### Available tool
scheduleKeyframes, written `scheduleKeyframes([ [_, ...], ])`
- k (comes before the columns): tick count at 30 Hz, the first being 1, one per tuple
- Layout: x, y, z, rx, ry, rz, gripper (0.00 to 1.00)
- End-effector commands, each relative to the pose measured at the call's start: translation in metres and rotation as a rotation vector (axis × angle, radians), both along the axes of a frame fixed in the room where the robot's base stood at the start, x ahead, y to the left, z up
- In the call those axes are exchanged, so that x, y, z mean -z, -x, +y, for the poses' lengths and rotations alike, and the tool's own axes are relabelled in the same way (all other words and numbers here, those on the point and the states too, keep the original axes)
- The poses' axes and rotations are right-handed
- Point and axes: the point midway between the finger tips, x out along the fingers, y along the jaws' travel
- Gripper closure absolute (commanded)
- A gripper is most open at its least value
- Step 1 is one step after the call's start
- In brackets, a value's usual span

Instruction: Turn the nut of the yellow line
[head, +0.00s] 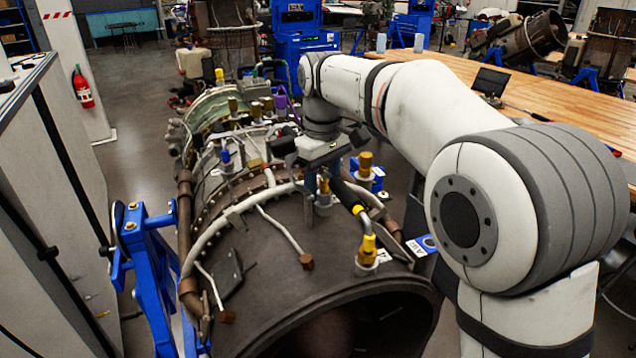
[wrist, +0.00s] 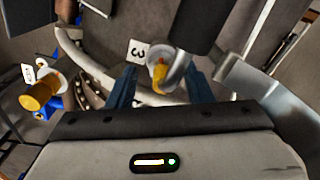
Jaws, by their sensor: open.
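A dark hose with a yellow band (head: 357,210) lies along the right of the engine casing. Its grey bent end runs down to a yellow nut (head: 368,247) near the casing's front rim. My gripper (head: 318,192) points down over the casing, up and to the left of that nut, beside a pale fitting (head: 323,207). In the wrist view, my open fingers (wrist: 161,92) stand on either side of a yellow piece (wrist: 160,76) by a grey bend, near a tag marked 3 (wrist: 138,52). I cannot tell whether the fingers touch it.
Another gold fitting (head: 366,163) stands beside blue parts right of my gripper. A gold fitting (wrist: 40,93) is at the left of the wrist view. Pipes and several fittings crowd the engine casing (head: 270,270). A blue stand (head: 150,270) is at left, a wooden table (head: 560,100) at right.

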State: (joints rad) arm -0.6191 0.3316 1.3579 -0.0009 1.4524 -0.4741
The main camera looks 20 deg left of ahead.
Motion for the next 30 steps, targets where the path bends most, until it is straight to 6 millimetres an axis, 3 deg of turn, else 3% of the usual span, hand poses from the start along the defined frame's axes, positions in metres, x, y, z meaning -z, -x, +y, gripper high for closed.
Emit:
scheduleKeyframes([
  [9, 0.0033, 0.0007, 0.0010, -0.002, 0.000, -0.001, 0.54],
  [25, 0.0030, 0.0010, 0.0015, -0.003, 0.000, -0.001, 0.98],
  [30, 0.0019, 0.0008, 0.0015, 0.033, 0.000, -0.001, 0.99],
])
